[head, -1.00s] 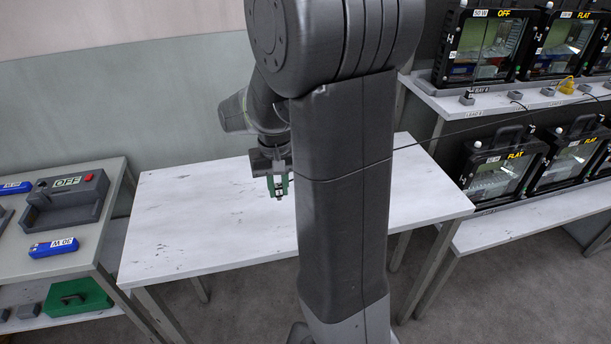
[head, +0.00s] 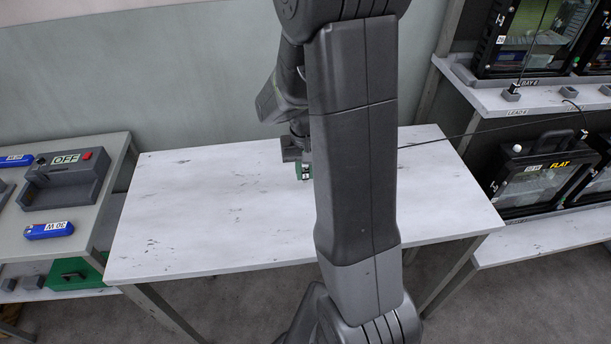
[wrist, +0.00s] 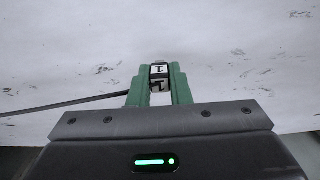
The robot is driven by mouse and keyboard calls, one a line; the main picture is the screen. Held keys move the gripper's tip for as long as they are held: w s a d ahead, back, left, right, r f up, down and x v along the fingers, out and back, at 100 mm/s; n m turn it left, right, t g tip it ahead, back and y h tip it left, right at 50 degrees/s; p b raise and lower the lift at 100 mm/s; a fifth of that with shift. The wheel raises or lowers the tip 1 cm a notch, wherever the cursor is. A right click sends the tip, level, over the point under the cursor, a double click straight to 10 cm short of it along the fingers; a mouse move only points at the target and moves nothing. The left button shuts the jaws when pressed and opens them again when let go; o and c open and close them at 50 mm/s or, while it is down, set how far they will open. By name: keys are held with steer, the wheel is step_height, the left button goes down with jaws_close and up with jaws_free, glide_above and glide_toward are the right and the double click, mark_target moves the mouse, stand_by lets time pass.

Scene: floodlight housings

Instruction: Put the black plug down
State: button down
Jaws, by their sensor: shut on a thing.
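My gripper (wrist: 158,88) has green fingers and is shut on the black plug (wrist: 159,72), which shows white labels with dark marks in the wrist view. A dark cable (wrist: 80,103) runs from it to the left in that view. In the head view my gripper (head: 304,172) is over the middle of the white worktable (head: 200,200), partly covered by my arm. The plug is hardly visible there. I cannot tell whether it touches the tabletop.
The worktable is bare around my gripper. At left, a side bench (head: 70,222) holds a grey OFF box (head: 70,180) and blue 30 W pieces (head: 50,230). At right, shelves hold black floodlight housings (head: 540,178). The cable (head: 440,140) stretches towards these shelves.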

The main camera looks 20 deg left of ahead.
mark_target(305, 178)
steer(key=shift+f, duration=1.25)
steer(key=shift+f, duration=0.25)
steer(key=c, duration=1.3)
jaws_free()
steer(key=shift+r, duration=0.1)
steer(key=shift+c, duration=0.2)
